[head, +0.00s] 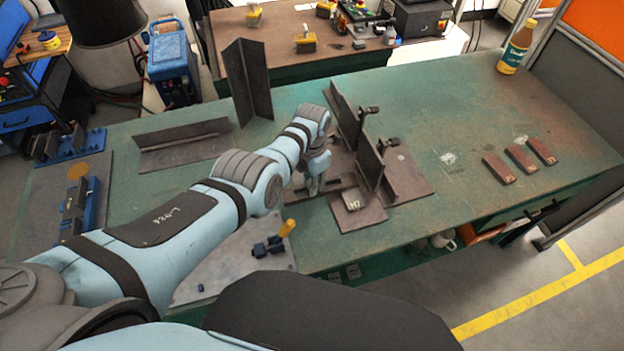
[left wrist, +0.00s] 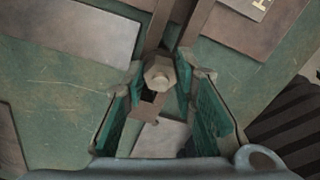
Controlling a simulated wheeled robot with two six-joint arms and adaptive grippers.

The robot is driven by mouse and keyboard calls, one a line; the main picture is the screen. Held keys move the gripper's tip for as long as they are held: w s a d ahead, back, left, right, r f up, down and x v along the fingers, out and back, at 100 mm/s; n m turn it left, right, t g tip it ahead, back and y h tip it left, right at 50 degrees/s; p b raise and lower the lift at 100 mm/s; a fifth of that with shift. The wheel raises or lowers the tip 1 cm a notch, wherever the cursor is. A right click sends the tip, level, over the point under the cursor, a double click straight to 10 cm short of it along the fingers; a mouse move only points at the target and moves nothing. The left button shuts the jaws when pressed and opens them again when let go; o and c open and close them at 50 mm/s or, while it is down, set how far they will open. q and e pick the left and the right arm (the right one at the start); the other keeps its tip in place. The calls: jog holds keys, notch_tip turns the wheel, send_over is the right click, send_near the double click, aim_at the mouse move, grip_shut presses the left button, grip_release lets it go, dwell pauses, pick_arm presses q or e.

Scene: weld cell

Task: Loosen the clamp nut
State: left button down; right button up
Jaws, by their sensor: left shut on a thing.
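The clamp nut (left wrist: 160,73) is a pale hexagonal head in the left wrist view, between the two fingers of my left gripper. My left gripper (head: 315,188) points down at the dark clamp strap (head: 297,194) on the table and is shut on the nut. In the left wrist view the green-padded fingers stand on both sides of the nut, and a brown slotted part (left wrist: 150,106) shows below it. In the head view the nut is hidden by the gripper. My right gripper is not in view.
The table between is mostly clear.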

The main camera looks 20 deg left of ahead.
pick_arm(q)
jog(key=c, duration=1.3)
grip_release()
jog(key=shift+s+f, duration=0.1)
jog(key=shift+f, duration=0.05)
jog(key=shift+r, duration=0.2)
jog(key=shift+r, duration=0.3)
notch_tip(320, 180, up, 11)
